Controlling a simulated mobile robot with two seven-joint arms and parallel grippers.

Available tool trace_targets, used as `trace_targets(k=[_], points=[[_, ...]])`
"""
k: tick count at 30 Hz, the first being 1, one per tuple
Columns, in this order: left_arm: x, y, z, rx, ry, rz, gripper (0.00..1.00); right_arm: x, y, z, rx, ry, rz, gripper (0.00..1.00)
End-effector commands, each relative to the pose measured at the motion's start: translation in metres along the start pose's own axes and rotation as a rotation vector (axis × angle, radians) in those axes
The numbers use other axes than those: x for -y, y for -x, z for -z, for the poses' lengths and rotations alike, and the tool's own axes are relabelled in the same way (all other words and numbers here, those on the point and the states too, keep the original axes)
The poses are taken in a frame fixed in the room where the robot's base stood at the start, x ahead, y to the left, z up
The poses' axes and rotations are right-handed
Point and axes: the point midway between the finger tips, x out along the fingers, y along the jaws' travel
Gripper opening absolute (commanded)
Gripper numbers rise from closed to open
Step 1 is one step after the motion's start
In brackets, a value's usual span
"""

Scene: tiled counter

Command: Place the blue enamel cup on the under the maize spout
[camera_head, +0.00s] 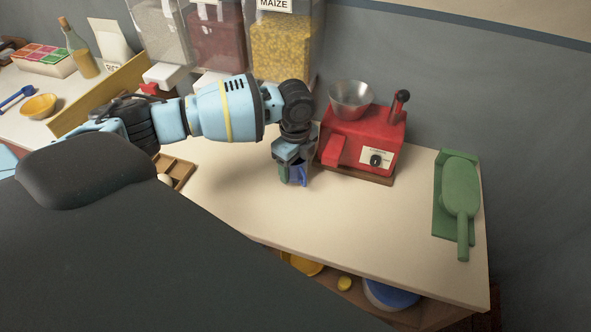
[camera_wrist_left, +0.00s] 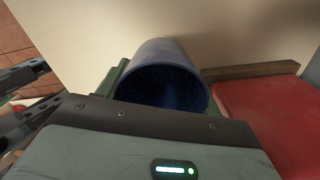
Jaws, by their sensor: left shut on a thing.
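The blue cup (camera_head: 300,172) is mostly hidden by my left gripper (camera_head: 293,174) in the head view. The gripper is shut on the cup, just left of the red grinder. In the left wrist view the cup (camera_wrist_left: 163,48) shows its rim and dark inside, in front of the gripper body, with a green finger (camera_wrist_left: 113,80) beside it. Whether its base touches the counter I cannot tell. The maize dispenser (camera_head: 283,47) stands at the back, behind my left arm, which hides its spout.
The red grinder (camera_head: 365,130) with a metal bowl (camera_head: 352,98) stands close right of the cup. A wooden tray (camera_head: 182,172) is left. The counter (camera_head: 350,235) is clear in front, with bowls on a lower shelf.

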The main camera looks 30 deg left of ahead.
Motion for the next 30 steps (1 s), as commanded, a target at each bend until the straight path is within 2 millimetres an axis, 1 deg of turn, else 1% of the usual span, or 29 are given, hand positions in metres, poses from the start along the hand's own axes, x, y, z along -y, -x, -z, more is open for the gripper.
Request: trace_targets(k=[1, 3, 5, 12, 17, 18, 22, 30], points=[[-0.001, -0.008, 0.0, 0.001, -0.001, -0.002, 0.39, 0.0, 0.0, -0.001, 0.001, -0.001, 0.0, 0.36], [-0.001, -0.017, 0.0, 0.001, 0.0, -0.003, 0.39, 0.0, 0.0, -0.001, 0.002, -0.001, 0.0, 0.36], [0.0, -0.022, 0.0, 0.0, 0.0, -0.001, 0.39, 0.001, 0.0, -0.001, 0.002, -0.002, 0.0, 0.36], [0.0, -0.023, 0.0, 0.0, 0.0, 0.0, 0.39, 0.002, -0.001, 0.0, 0.0, -0.01, 0.0, 0.36], [-0.001, -0.027, 0.0, 0.0, 0.001, -0.001, 0.39, 0.003, -0.001, -0.001, 0.002, -0.011, 0.0, 0.36], [-0.001, -0.026, 0.0, 0.0, 0.001, -0.001, 0.71, 0.003, -0.001, -0.001, 0.002, -0.011, 0.0, 0.36], [-0.001, -0.026, 0.0, 0.0, 0.0, -0.001, 0.88, 0.002, -0.001, -0.001, 0.002, -0.011, 0.0, 0.36], [-0.001, -0.025, 0.0, 0.0, 0.0, -0.001, 0.88, 0.002, -0.001, -0.001, 0.002, -0.008, 0.0, 0.36]])
